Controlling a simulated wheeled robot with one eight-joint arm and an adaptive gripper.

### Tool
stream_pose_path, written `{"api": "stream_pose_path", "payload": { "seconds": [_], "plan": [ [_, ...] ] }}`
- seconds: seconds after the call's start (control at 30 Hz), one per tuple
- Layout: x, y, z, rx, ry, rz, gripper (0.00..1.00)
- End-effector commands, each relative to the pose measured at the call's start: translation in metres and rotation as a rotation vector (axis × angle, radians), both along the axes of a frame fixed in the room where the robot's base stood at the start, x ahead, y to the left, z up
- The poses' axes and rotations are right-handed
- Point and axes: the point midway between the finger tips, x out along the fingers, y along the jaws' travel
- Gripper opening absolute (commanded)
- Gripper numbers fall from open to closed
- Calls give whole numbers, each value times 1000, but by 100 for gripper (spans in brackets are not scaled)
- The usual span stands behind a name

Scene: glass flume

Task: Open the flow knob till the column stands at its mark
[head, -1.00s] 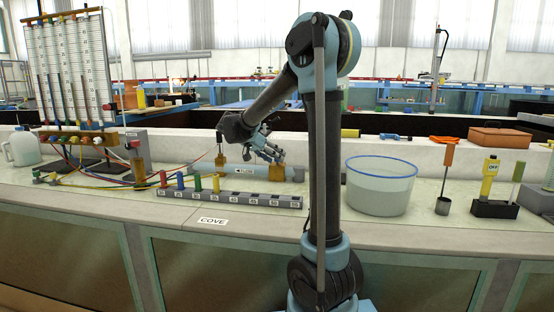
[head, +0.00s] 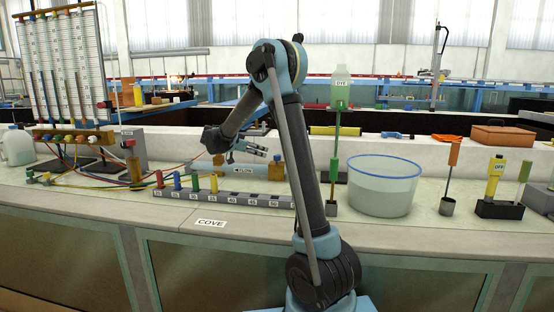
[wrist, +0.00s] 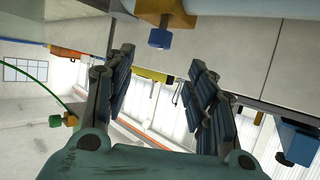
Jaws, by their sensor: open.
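A pale blue pipe (head: 258,172) marked FLOW with an arrow lies on the bench, with a brown fitting (head: 218,159) at its left. My gripper (head: 262,153) is open and empty, just above and behind the pipe. In the wrist view my gripper (wrist: 160,62) has its fingers spread with nothing between them. An orange block with a blue knob (wrist: 160,38) is above the fingers there, apart from them. A blue knob (wrist: 283,159) is at the right edge. I cannot tell which knob is the flow knob. The board of upright tubes (head: 62,68) stands at left; its levels and mark are too small to read.
A numbered rack of coloured plugs (head: 225,198) lies in front of the pipe. A dye bottle on a stand (head: 341,90) and a water tub (head: 384,190) stand to the right. Coloured hoses (head: 90,165) cross the left bench. The front bench strip by the COVE label is clear.

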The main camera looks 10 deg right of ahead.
Motion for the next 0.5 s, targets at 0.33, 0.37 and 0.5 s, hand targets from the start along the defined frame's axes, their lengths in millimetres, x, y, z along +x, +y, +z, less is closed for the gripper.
{"api": "stream_pose_path", "payload": {
  "seconds": [0.33, 0.37, 0.5],
  "plan": [
    [28, -51, -24, 0, 1, -3, 51],
    [30, -56, -26, 0, 1, -3, 51],
    [40, -74, -35, 1, 1, -2, 51]
  ]
}}
